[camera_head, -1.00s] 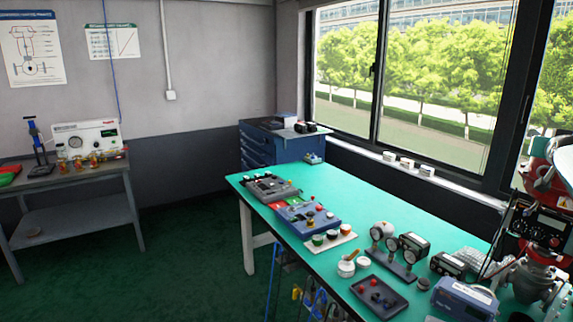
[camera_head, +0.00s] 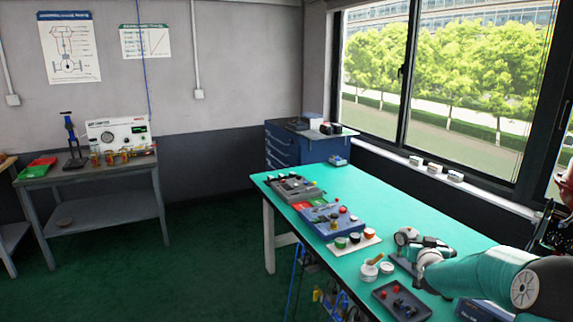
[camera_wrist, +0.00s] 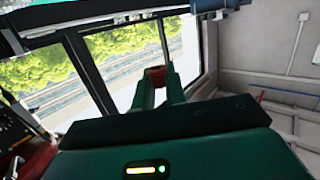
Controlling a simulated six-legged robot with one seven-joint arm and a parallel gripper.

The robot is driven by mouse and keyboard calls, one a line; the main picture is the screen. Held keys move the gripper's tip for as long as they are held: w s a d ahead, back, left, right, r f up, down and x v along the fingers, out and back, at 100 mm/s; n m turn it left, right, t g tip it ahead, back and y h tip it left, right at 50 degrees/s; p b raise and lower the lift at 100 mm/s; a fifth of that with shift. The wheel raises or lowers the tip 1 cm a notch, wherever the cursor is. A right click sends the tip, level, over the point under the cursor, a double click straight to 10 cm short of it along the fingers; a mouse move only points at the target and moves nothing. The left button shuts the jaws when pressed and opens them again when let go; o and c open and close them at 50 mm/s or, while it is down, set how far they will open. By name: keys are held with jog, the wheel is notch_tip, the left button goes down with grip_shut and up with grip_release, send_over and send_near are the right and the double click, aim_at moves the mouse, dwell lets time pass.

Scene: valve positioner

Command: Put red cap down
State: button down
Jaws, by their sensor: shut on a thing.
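In the wrist view, the red cap (camera_wrist: 156,76) is held between the two green fingers of my gripper (camera_wrist: 157,82). The window is behind it, so it appears to be in the air. In the head view, my arm reaches in from the right over the green table (camera_head: 375,192). I cannot make out the red cap or the fingers clearly there. A white plate (camera_head: 367,244) with green, black and red round caps lies near the table's front edge. A dark tray (camera_head: 418,312) with small red and dark parts lies closer to me.
A blue case (camera_head: 325,216) and a grey case (camera_head: 292,187) with small parts lie along the left edge. A white jar (camera_head: 369,274) stands between plate and tray. The table's far middle is clear.

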jog(key=s+a+f+n+y, duration=0.1)
jog(key=s+a+f+y, duration=0.15)
jog(key=a+f, duration=0.55)
jog(key=s+a+f+n+t+y, duration=0.15)
jog(key=s+a+f, duration=0.25)
jog(key=a, duration=0.7)
jog(key=s+a+f+n+g+y, duration=0.15)
jog(key=s+a+f, duration=0.35)
jog(key=a, duration=0.5)
jog(key=s+f+t, duration=0.1)
jog(key=s+f, duration=0.3)
jog(key=f, duration=0.3)
jog(key=shift+f, duration=0.3)
jog(key=shift+s, duration=0.1)
